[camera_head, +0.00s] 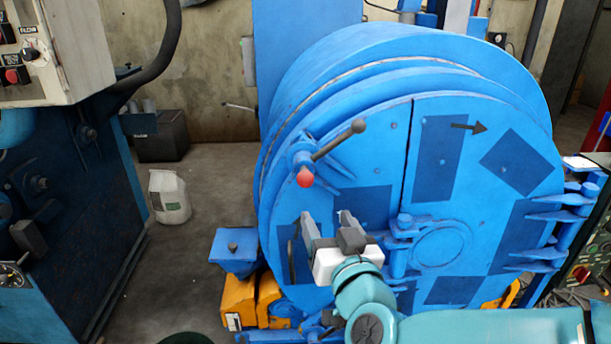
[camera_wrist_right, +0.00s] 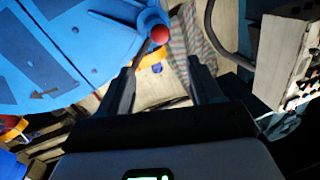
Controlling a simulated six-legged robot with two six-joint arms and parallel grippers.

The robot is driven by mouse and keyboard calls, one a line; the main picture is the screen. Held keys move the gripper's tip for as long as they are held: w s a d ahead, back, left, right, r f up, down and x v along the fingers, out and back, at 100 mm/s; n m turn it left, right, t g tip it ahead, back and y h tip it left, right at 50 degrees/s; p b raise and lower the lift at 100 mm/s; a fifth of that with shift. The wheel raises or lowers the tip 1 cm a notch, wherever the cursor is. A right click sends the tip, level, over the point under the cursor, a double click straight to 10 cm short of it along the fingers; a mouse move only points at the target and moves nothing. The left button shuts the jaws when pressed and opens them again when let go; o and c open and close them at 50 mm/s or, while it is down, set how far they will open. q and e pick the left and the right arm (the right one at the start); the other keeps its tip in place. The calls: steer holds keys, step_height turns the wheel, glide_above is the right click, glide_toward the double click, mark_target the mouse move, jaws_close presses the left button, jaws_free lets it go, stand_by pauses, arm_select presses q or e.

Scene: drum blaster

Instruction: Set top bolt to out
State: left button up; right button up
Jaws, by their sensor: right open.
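The blue drum door (camera_head: 440,250) fills the middle and right of the head view. The top bolt (camera_head: 305,160) sits on the drum's upper left rim, with a dark lever (camera_head: 335,141) pointing up and right to a round knob and a red ball (camera_head: 305,177) at its lower end. My right gripper (camera_head: 327,218) is open and empty in front of the door, below the bolt. In the right wrist view the red ball (camera_wrist_right: 160,34) shows beyond the open fingers (camera_wrist_right: 160,82), apart from them. My left gripper is not in view.
A blue machine with a white control box (camera_head: 70,50) stands at the left. A white sack (camera_head: 169,197) and a dark bin (camera_head: 162,137) are on the floor behind. Orange parts (camera_head: 255,300) are at the drum's lower left.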

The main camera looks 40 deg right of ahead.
mark_target(307, 183)
steer(key=p+x, duration=0.1)
steer(key=x, duration=1.3)
steer(key=shift+w+f+p, duration=0.1)
steer(key=shift+f+p, duration=0.1)
steer(key=shift+p, duration=0.15)
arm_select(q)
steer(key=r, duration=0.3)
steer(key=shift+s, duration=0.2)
arm_select(e)
steer(key=shift+r, duration=0.1)
jaws_close()
